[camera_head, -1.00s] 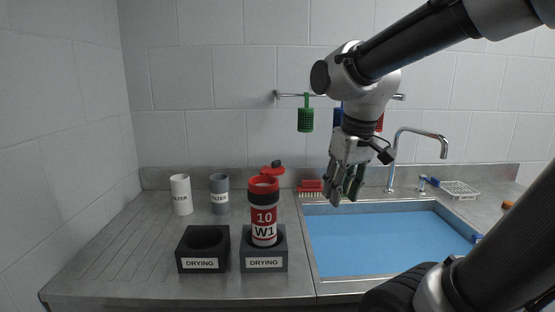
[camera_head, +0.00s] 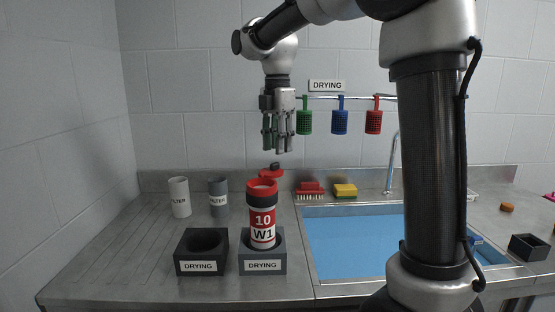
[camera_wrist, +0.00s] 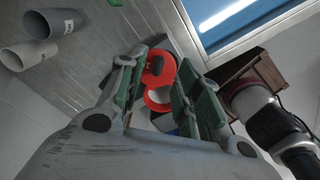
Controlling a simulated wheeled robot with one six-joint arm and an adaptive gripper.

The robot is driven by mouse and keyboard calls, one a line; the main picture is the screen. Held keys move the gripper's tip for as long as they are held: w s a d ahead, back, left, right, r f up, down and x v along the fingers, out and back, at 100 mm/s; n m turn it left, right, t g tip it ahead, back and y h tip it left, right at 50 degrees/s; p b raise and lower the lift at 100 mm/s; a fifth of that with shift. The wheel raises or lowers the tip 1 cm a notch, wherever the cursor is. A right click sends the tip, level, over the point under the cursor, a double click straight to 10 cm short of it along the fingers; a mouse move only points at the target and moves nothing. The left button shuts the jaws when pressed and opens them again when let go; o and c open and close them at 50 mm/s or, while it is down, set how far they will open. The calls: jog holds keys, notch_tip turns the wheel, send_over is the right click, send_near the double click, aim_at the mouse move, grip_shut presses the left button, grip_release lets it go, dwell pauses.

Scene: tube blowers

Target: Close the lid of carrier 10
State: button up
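Carrier 10 (camera_head: 263,222) is a white and red cylinder marked "10 W1", standing upright in the right drying block (camera_head: 263,266). Its red rim shows an open top. Its red lid (camera_head: 271,171) stands up behind the rim, swung open. My gripper (camera_head: 278,148) points down, above and slightly behind the carrier, apart from it. In the wrist view, the fingers are open with green inner pads. The red lid (camera_wrist: 158,66) and the red rim (camera_wrist: 157,98) show between them, some distance beyond, and the fingers partly hide the carrier.
An empty drying block (camera_head: 201,266) stands left of the carrier. Two filter tubes, white (camera_head: 180,198) and grey (camera_head: 219,198), stand behind. The blue sink (camera_head: 350,245) is to the right, with a red brush (camera_head: 310,188) and yellow sponge (camera_head: 345,190) behind it. Coloured baskets hang on the wall rail.

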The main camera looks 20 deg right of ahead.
aim_at(271, 169)
jog(key=shift+f, duration=2.4)
grip_shut()
